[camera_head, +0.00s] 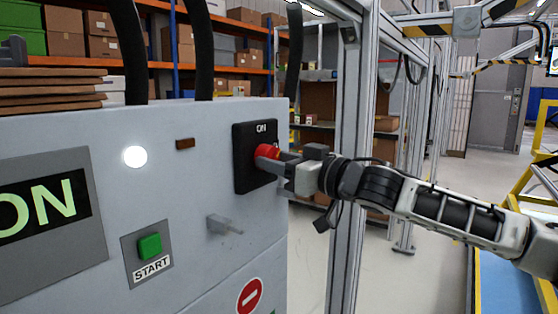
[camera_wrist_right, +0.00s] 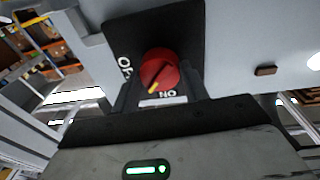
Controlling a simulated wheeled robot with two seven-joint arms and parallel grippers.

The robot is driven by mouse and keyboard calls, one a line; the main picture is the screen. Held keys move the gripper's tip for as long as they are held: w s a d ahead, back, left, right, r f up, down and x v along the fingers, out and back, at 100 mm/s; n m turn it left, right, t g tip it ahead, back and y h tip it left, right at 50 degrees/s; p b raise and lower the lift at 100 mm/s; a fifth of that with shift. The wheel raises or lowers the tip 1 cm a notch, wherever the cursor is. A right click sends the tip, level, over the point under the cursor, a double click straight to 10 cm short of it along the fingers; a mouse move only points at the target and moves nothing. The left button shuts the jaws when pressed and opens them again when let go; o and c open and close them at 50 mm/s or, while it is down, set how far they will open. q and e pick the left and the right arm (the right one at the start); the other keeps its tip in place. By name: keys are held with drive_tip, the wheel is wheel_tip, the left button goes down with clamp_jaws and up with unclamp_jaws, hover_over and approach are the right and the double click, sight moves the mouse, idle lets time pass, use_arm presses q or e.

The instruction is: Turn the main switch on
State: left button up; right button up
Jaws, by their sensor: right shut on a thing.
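The main switch has a red rotary knob (camera_head: 266,151) on a black plate (camera_head: 242,180) on the front of the grey cabinet. White "ON" lettering shows at the plate's top. My right gripper (camera_head: 268,160) comes in from the right and is shut on the red knob. In the right wrist view the knob (camera_wrist_right: 160,66) sits between the two fingers of my right gripper (camera_wrist_right: 160,80). A yellow mark on the knob points down and slightly left, near the upside-down "ON" label (camera_wrist_right: 167,93). The left gripper is not in view.
The grey cabinet (camera_head: 190,210) carries a lit white lamp (camera_head: 135,157), a green START button (camera_head: 149,246), a metal handle (camera_head: 224,225) and an "ON" display (camera_head: 45,205). A metal frame post (camera_head: 352,150) stands close behind my right arm.

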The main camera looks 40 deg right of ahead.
drive_tip(key=n, duration=0.5)
drive_tip(key=shift+y+p, duration=0.3)
drive_tip(key=shift+p, duration=0.05)
use_arm(q)
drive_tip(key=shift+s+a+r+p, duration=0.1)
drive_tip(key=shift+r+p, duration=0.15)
drive_tip(key=shift+p, duration=0.15)
use_arm(e)
drive_tip(key=n, duration=0.4)
drive_tip(key=shift+d+y, duration=0.1)
drive_tip(key=shift+y, duration=0.2)
drive_tip(key=shift+n, duration=0.3)
drive_tip(key=o, duration=1)
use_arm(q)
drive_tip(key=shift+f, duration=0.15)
